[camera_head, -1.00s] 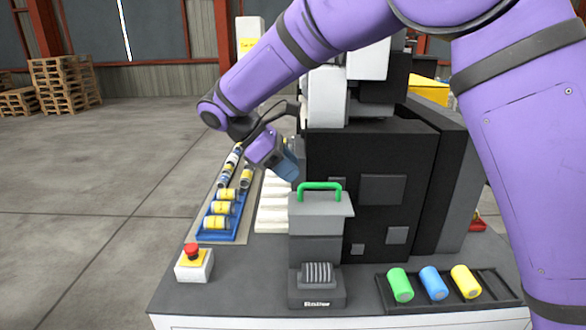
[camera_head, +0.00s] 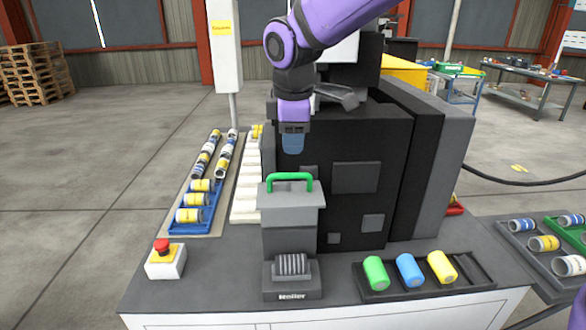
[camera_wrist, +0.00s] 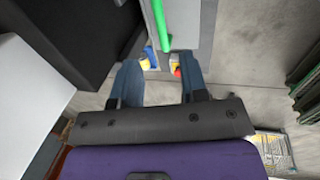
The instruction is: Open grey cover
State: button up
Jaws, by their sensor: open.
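The grey cover (camera_head: 292,197) is a box lid with a green handle (camera_head: 290,177) on top.
A black machine housing (camera_head: 350,180) stands close behind and right of the cover. A red emergency button (camera_head: 162,246) is at the left. A black rack (camera_head: 480,272) holds green, blue and yellow cylinders at the right. A blue tray (camera_head: 178,222) of cans lies back left.

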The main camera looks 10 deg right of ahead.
aim_at(292, 174)
jog(key=x, duration=0.8)
jog(key=shift+f, duration=0.4)
grip_shut()
